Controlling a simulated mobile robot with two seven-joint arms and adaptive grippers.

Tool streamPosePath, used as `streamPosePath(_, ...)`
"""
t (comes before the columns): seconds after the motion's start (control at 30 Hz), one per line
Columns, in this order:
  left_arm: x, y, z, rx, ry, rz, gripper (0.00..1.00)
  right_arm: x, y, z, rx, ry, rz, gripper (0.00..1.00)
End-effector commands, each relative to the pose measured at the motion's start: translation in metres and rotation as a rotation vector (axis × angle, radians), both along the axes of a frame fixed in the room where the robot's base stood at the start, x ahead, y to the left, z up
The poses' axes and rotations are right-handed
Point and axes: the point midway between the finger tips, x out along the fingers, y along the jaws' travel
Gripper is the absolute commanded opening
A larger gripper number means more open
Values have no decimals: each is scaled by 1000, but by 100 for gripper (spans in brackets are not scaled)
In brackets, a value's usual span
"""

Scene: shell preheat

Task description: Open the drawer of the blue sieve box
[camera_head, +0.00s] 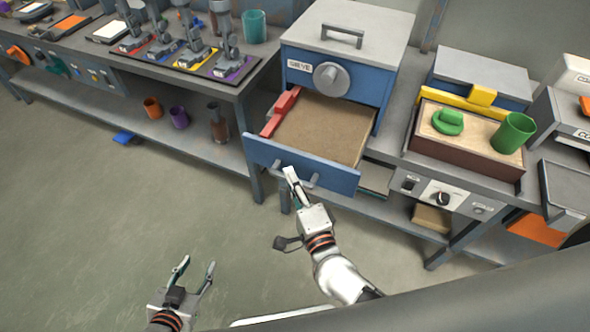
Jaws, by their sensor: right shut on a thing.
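The blue sieve box (300,64) stands on the bench, with a grey lid, a round knob and a "SIEVE" label on its front. Its drawer (335,177) is pulled out towards me, showing a brown sandy filling inside. My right gripper (292,176) is at the handle (314,182) on the drawer front and is shut on it near its left part; the fingers hide some of the handle. My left gripper (194,272) is open and empty, low over the floor at the lower left, apart from the box.
A red piece (281,112) lies along the drawer's left side. To the right, a sand box (468,143) bears a green piece (447,122) and a green cup (513,132). A tool rack (180,52) stands on the left bench.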

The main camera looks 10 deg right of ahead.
Motion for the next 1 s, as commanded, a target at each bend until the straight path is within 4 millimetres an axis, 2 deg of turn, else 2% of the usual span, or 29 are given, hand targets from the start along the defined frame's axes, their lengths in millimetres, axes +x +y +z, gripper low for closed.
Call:
streamPosePath(0.27, -1, 0, -2, 0, 3, 0, 40, 0, 0, 0, 0, 0, 0, 0)
streamPosePath(0.3, -1, 0, -2, 1, 4, 0, 40, 0, 0, 0, 0, 0, 0, 14)
streamPosePath(0.37, -1, 0, -3, 1, 5, 0, 40, 0, 0, 0, 0, 0, 0, 26)
streamPosePath(0.77, -2, 1, -2, 1, 4, 0, 40, -4, -1, -1, -1, 1, 0, 26)
streamPosePath(0.87, -1, 1, -2, 1, 4, 0, 40, -14, -3, -1, -2, 3, 0, 26)
streamPosePath(1.0, -1, 1, -2, 1, 3, 0, 40, -40, -8, -1, -1, 4, 1, 26)
